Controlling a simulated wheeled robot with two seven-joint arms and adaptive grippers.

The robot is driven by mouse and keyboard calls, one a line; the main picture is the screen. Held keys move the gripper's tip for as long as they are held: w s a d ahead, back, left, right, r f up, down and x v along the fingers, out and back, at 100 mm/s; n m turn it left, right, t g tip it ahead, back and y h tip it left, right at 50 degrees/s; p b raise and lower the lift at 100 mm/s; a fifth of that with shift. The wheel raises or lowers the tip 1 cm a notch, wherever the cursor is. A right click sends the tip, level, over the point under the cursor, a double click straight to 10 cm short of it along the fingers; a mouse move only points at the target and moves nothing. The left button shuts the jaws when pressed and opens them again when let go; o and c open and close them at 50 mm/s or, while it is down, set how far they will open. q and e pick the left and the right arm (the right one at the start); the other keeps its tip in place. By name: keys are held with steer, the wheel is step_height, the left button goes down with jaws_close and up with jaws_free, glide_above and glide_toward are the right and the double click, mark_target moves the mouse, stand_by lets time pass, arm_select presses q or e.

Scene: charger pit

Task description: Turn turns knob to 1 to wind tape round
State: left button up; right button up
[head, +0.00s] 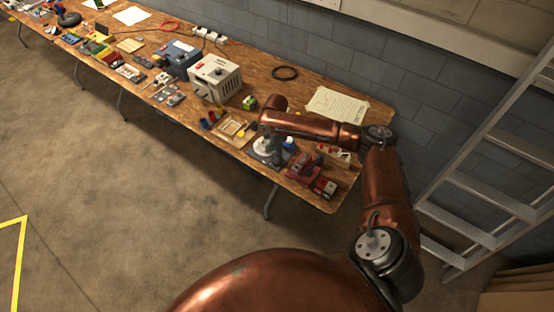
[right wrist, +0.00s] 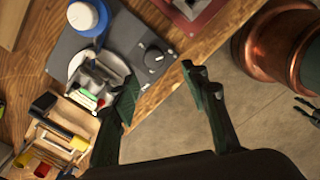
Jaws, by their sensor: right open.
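The tape-winding device is a dark grey plate (right wrist: 72,55) on the wooden table. It carries a round black turns knob (right wrist: 154,59), a blue spool with a white cap (right wrist: 86,17) and a pale disc-shaped part behind small metal pieces. In the head view the device's white part (head: 261,144) shows near the table's right end, below my right forearm; the knob is too small to make out there. My right gripper (right wrist: 160,76) is open, its dark green fingers apart and nothing between them. In the right wrist view the knob appears just beyond the fingertips, not gripped.
A wooden tray (head: 236,130) of parts lies left of the device. A red device (head: 304,170) sits to its right near the table edge. A beige box (head: 215,78) stands farther left, and a paper sheet (head: 337,105) lies behind. A ladder (head: 492,180) leans at right.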

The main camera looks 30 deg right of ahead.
steer(key=shift+w+d+r, duration=0.25)
steer(key=shift+d+r, duration=0.05)
steer(key=shift+d, duration=0.1)
step_height(320, 180, down, 8)
steer(key=shift+r+b, duration=0.25)
steer(key=shift+b, duration=0.15)
jaws_close()
